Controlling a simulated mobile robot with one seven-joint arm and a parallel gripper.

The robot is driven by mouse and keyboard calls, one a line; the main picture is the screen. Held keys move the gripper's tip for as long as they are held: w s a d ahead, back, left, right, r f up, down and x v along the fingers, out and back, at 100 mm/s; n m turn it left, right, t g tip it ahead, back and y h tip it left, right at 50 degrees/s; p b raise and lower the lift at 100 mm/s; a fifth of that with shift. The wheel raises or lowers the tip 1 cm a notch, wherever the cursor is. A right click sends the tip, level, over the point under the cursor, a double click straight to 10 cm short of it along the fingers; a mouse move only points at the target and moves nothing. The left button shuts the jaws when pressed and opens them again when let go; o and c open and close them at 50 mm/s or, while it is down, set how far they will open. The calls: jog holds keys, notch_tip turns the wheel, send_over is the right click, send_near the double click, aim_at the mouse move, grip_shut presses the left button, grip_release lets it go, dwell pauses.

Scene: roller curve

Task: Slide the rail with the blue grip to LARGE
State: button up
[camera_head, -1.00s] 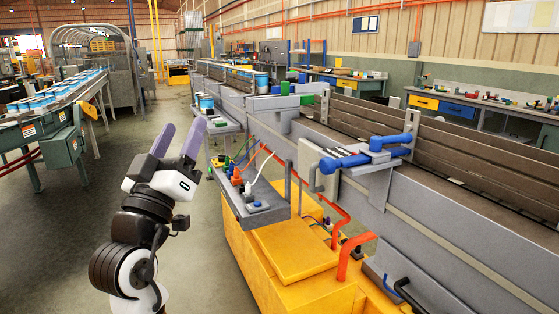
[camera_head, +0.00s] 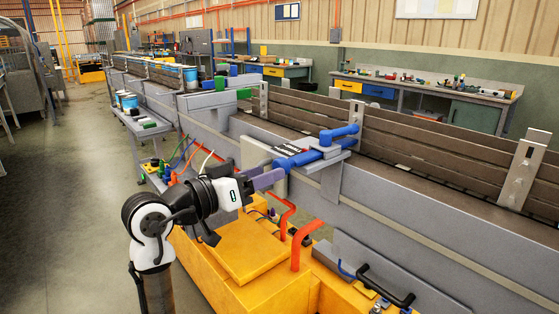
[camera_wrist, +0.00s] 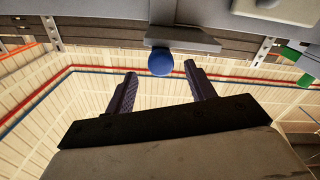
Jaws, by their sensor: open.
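The blue grip (camera_head: 302,157) is a blue bar with rounded ends, mounted by a grey bracket on the near side of the conveyor. A second blue bar section (camera_head: 340,131) lies behind it, by a grey post. The brown slatted rail (camera_head: 430,143) runs along the conveyor. A dark plate with pale marks (camera_head: 288,150) sits beside the grip; its lettering is unreadable. My gripper (camera_head: 278,176) points right, just below and in front of the grip's near end. In the wrist view, the grip's round blue end (camera_wrist: 160,63) appears between the open, empty fingertips.
Green grips (camera_head: 243,93) sit farther along the conveyor. A yellow base (camera_head: 245,248) with orange pipes (camera_head: 305,240) stands below my arm. A side shelf (camera_head: 140,122) and a cart with coloured cables lie to the left. The floor at left is clear.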

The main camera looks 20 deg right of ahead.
jog(key=p+x, duration=0.1)
jog(key=x, duration=0.4)
jog(key=shift+w, duration=0.1)
grip_shut()
